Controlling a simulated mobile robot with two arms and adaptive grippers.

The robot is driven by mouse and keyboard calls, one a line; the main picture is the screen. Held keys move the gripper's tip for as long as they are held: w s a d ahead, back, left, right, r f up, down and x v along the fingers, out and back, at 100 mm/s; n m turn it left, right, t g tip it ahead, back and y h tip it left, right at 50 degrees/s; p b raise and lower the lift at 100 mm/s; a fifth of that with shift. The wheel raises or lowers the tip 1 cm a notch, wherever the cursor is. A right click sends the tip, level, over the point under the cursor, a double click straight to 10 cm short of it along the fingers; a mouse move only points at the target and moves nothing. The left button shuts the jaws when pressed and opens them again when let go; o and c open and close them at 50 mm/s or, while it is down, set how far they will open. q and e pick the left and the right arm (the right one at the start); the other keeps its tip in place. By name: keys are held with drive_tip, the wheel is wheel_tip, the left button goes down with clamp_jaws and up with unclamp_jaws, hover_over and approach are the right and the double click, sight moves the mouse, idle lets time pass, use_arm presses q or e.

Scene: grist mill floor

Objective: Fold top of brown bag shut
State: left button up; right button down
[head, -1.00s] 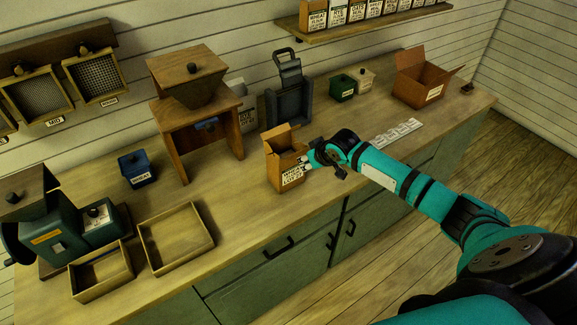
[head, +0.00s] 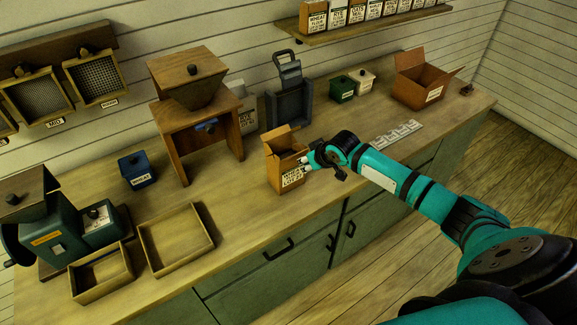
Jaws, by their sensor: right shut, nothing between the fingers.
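The brown bag (head: 287,175) stands upright on the wooden counter near the middle of the head view. It has a printed label on its front, and its top is open with a flap standing up at the back. My right gripper (head: 307,163) is at the bag's right side near its upper edge. It is shut with nothing in it. I cannot tell whether its fingertips touch the bag. My left gripper is not in view.
A wooden hopper stand (head: 194,115) is left of the bag, and a dark grey stand (head: 289,103) is behind it. An open cardboard box (head: 422,83) is at the back right. Two shallow wooden trays (head: 176,240) (head: 103,273) lie at the left. The counter before the bag is clear.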

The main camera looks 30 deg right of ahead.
sight(300, 152)
drive_tip(key=shift+w, duration=0.15)
drive_tip(key=shift+w+a+b, duration=0.15)
drive_tip(key=shift+w+b, duration=1.05)
drive_tip(key=shift+w, duration=0.85)
drive_tip(key=shift+s+r+p, duration=0.25)
drive_tip(key=shift+r+p, duration=0.05)
drive_tip(key=shift+p, duration=0.3)
drive_tip(key=s+r+p, duration=0.1)
drive_tip(key=s+p, duration=0.1)
drive_tip(key=shift+r+p, duration=0.1)
drive_tip(key=shift+p, duration=0.3)
drive_tip(key=shift+s, duration=0.25)
drive_tip(key=shift+s+d+r, duration=0.1)
drive_tip(key=shift+s+r, duration=0.2)
drive_tip(key=shift+s, duration=0.25)
drive_tip(key=shift+s+d+r, duration=0.1)
drive_tip(key=shift+s+r, duration=0.2)
drive_tip(key=shift+s, duration=0.2)
